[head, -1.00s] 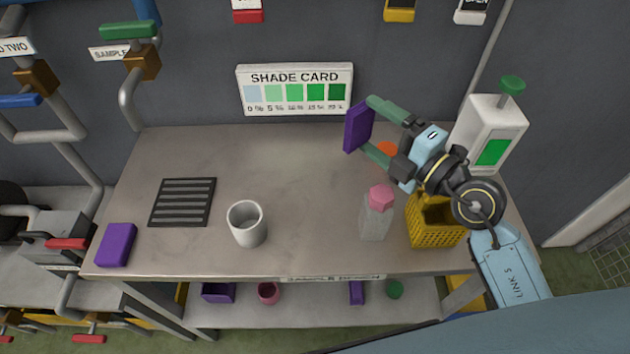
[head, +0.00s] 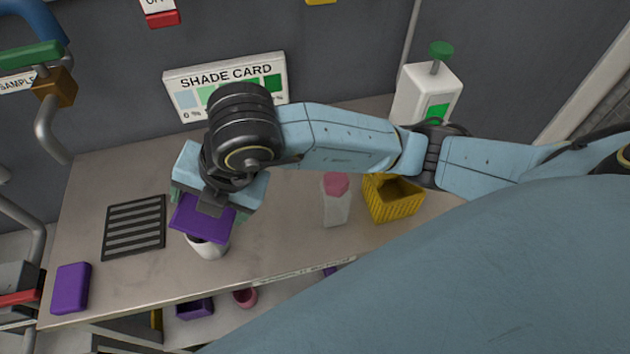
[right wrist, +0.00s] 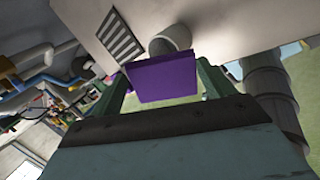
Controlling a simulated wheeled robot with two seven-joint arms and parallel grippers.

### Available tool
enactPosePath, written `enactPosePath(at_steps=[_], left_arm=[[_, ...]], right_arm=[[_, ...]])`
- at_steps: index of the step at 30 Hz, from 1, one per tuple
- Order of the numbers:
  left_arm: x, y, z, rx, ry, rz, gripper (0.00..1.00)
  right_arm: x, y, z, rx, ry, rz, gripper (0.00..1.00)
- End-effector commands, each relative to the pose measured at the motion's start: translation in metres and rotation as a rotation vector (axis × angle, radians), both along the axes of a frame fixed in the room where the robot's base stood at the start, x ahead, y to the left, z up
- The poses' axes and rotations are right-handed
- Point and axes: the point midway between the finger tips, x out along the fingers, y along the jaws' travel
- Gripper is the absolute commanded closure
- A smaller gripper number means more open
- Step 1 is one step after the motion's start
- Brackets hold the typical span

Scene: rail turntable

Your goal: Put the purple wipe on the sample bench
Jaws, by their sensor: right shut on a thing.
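My right gripper (head: 210,209) is shut on a flat purple wipe (head: 198,216) and holds it in the air above the sample bench (head: 275,228). In the head view the wipe covers part of the white mug (head: 208,248); I cannot tell the height between them. In the right wrist view the wipe (right wrist: 163,78) sits between the two green fingers, with the mug (right wrist: 170,40) beyond it. A second purple slab (head: 71,288) lies on the bench's front left corner. My left gripper is not in view.
A dark slatted grid (head: 134,227) lies on the bench left of the mug. A pink-capped bottle (head: 336,205), a yellow basket (head: 396,199) and a white dispenser (head: 424,97) stand to the right. Bare bench lies between mug and bottle.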

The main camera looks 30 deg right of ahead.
Motion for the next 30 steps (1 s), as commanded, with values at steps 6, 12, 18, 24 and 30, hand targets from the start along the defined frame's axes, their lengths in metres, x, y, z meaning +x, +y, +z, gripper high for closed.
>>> enactPosePath(at_steps=[6,12,18,24,30], left_arm=[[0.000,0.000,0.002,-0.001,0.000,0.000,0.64],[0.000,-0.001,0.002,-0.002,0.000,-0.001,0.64],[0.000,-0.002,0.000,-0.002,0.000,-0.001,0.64],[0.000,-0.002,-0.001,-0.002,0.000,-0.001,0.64],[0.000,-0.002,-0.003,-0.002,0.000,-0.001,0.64]], right_arm=[[-0.006,-0.060,-0.024,-0.253,0.266,-0.266,0.37],[-0.005,-0.090,-0.029,-0.298,0.365,-0.364,0.37],[-0.006,-0.093,-0.062,-0.300,0.376,-0.372,0.37],[-0.006,-0.092,-0.082,-0.298,0.373,-0.369,0.37],[-0.006,-0.092,-0.115,-0.298,0.373,-0.368,0.37]])
